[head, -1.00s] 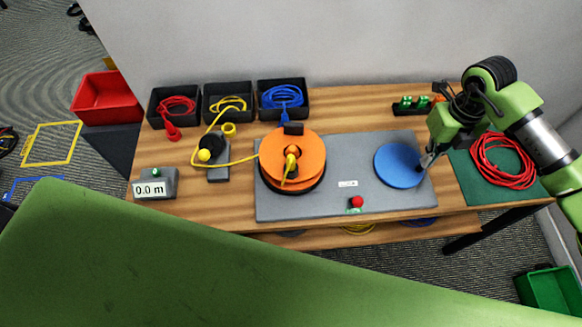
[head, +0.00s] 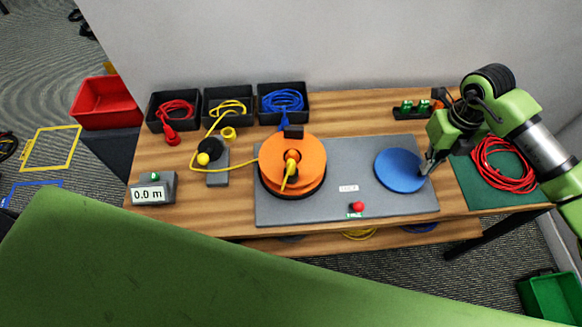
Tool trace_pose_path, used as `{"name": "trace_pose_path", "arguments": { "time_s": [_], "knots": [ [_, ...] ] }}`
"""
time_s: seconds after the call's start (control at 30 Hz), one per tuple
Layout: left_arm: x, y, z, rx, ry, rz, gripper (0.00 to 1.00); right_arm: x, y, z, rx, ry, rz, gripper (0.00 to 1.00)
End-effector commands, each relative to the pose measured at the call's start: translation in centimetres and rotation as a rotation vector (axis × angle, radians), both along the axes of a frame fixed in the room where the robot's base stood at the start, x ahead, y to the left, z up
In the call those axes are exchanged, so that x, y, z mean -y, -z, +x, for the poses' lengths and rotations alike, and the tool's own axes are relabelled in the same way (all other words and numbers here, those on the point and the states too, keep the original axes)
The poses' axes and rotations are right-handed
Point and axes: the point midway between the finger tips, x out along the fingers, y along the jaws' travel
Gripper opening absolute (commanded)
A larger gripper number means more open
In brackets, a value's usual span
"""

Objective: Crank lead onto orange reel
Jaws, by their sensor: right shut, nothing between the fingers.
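The orange reel (head: 310,159) lies on the grey winder plate (head: 330,209) in the middle of the bench. A yellow lead (head: 235,166) runs from the left to the reel, and a yellow piece lies over the reel's hub. The blue crank disc (head: 391,173) is on the plate's right side. My right gripper (head: 426,170) is shut and empty at the disc's right edge; its fingertips hide the spot there, so I cannot tell whether they touch a handle. The length display (head: 152,193) reads 0.0 m. My left gripper is not in view.
Black bins hold a red cable (head: 176,109), a yellow cable (head: 228,107) and a blue cable (head: 283,100) at the back left. A red coil (head: 502,167) lies on a green mat (head: 483,202) at right. A red button (head: 358,206) sits at the plate's front.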

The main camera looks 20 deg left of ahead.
Motion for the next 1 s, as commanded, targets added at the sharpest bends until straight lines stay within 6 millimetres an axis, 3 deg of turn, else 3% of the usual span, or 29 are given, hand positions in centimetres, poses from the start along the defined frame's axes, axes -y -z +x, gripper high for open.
{"name": "trace_pose_path", "arguments": {
  "time_s": [0.53,1.0],
  "knots": [
    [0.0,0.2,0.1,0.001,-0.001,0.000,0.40,0.0,0.2,0.0,0.000,0.000,0.000,0.00],
    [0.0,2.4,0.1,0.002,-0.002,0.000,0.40,0.0,3.0,0.0,-0.001,0.000,0.000,0.00]
  ]
}}
